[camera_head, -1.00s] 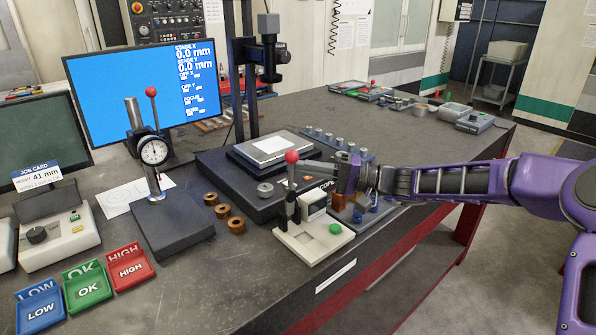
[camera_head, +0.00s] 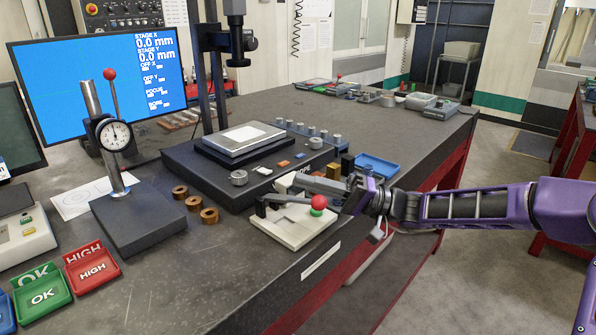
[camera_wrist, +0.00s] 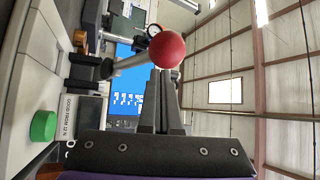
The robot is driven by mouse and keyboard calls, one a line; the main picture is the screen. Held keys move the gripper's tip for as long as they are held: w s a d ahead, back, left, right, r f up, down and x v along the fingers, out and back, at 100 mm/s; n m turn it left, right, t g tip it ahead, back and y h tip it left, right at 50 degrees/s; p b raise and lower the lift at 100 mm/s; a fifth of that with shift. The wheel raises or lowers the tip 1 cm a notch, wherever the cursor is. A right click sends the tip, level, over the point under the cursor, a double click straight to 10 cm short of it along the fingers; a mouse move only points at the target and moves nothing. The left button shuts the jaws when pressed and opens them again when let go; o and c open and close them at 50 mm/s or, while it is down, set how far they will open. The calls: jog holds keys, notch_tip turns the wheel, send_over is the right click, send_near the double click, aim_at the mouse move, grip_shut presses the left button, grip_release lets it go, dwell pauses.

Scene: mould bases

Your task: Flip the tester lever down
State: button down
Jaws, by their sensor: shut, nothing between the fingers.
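The tester (camera_head: 290,232) is a small cream-coloured unit at the front of the bench. Its dark lever (camera_head: 283,200) lies nearly level, with the red ball knob (camera_head: 318,202) low, just above the green button (camera_head: 316,212). The head view does not show clearly whether knob and button touch. In the wrist view, the knob (camera_wrist: 167,49) is close to my shut fingertips (camera_wrist: 164,73), and the green button (camera_wrist: 43,126) is at the left.
A dark measuring stage (camera_head: 235,165) stands behind the tester. Brown rings (camera_head: 194,203) and a dial gauge stand (camera_head: 130,215) are to the left. A blue tray (camera_head: 378,166) lies behind my gripper. The bench front left of the tester is clear.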

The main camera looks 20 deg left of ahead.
jog(key=f, duration=0.1)
jog(key=d+f, duration=0.1)
jog(key=f, duration=0.1)
jog(key=shift+s+d+f, duration=0.25)
jog(key=shift+s+f, duration=0.05)
jog(key=shift+s, duration=0.1)
jog(key=shift+s+d+f, duration=0.1)
jog(key=shift+d+f, duration=0.05)
jog(key=shift+f, duration=0.9)
jog(key=shift+s+d+f, duration=0.1)
jog(key=shift+f, duration=0.95)
jog(key=shift+f+b, duration=0.1)
jog(key=shift+b, duration=0.2)
jog(key=shift+d, duration=0.1)
jog(key=r+v, duration=0.1)
jog(key=v, duration=1.5)
jog(key=shift+w+d+p, duration=0.3)
jog(key=shift+d+p, duration=0.05)
jog(key=shift+d, duration=0.15)
